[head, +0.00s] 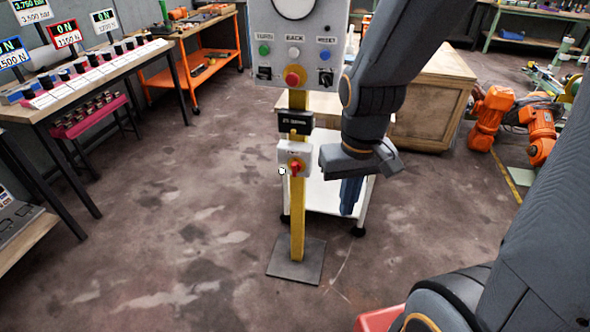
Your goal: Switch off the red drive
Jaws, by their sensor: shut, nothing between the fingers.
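A row of dark knobs on light boxes (92,72) runs along the bench; I cannot tell which belongs to the red display. My gripper (328,162) is at the end of the dark arm, in front of the white cart and just right of the post's red rotary switch (296,167). It is shut and empty, apart from the bench.
A yellow post (297,215) carries a grey control panel (297,55) with several buttons. A white cart (325,195) and wooden crate (435,105) stand behind my arm. Orange robot parts (490,120) lie at right. The floor between bench and post is clear.

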